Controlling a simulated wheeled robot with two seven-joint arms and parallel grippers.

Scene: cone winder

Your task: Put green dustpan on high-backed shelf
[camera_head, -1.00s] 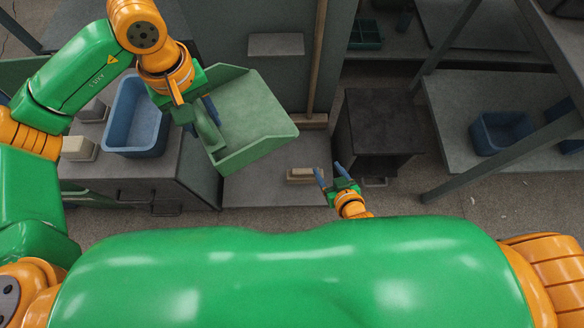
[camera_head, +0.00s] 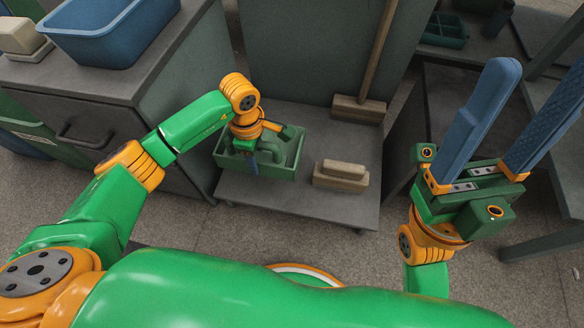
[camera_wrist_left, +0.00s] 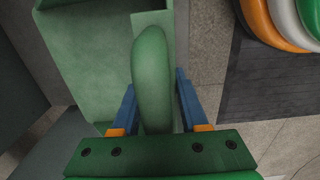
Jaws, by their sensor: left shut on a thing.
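The green dustpan (camera_head: 285,172) is over the left part of the board of the grey high-backed shelf (camera_head: 300,207); I cannot tell whether it touches the board. My left gripper (camera_head: 255,163) is shut on the dustpan's handle. In the left wrist view the rounded green handle (camera_wrist_left: 153,75) stands between the blue fingers, with the dustpan's pan (camera_wrist_left: 95,60) beyond it. The left fingertips are partly hidden in the head view. My right gripper (camera_head: 535,95) is raised at the right, its long blue fingers apart and empty.
A pale brush-like block (camera_head: 341,176) lies on the board right of the dustpan. A broom (camera_head: 358,106) stands against the tall back panel (camera_head: 300,50). A grey cabinet with a blue tub (camera_head: 110,35) is at the left. A dark cabinet (camera_head: 455,105) stands right of the shelf.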

